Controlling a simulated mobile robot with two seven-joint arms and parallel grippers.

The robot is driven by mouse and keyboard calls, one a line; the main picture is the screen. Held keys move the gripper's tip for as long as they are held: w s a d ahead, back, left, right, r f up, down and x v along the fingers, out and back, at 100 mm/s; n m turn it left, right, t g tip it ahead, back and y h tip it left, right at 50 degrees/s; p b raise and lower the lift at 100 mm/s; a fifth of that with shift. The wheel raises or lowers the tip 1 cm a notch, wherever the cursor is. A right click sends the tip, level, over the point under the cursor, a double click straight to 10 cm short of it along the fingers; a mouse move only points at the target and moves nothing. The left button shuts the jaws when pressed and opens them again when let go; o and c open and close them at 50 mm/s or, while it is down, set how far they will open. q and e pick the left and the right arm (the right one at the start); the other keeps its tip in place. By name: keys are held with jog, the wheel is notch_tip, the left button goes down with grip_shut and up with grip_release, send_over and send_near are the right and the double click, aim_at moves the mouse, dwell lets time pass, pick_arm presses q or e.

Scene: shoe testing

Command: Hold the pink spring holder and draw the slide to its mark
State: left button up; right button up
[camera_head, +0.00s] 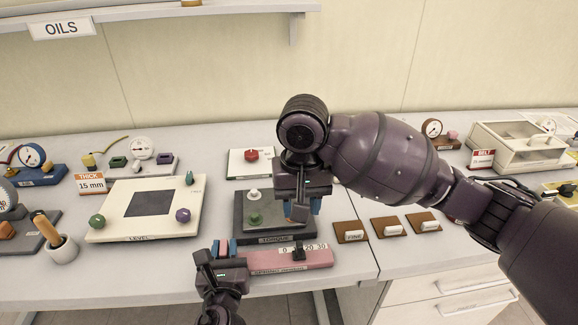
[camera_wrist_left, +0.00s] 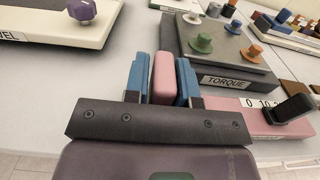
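The pink spring holder (camera_head: 268,260) lies along the bench's front edge. Its scale reads 0, 20 and 30 in the head view, with the black slide knob (camera_head: 299,251) standing in front of the 10. The slide knob also shows at the right of the left wrist view (camera_wrist_left: 288,109). My left gripper (camera_head: 223,250) is at the holder's left end. In the left wrist view its blue fingers press both sides of a pink upright part (camera_wrist_left: 163,78). My right gripper (camera_head: 302,206) points down, fingers apart and apparently empty, above and behind the slide. The target mark cannot be made out.
The dark TORQUE block (camera_head: 243,226) with knobs is close behind the holder. The LEVEL board (camera_head: 110,224) is left, and brown tiles with white blocks (camera_head: 387,226) are right. A cup with a wooden-handled tool (camera_head: 62,248) stands far left. Bare bench lies left of my left gripper.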

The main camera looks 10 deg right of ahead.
pick_arm(q)
jog(key=o, duration=0.4)
jog(key=shift+c, duration=0.2)
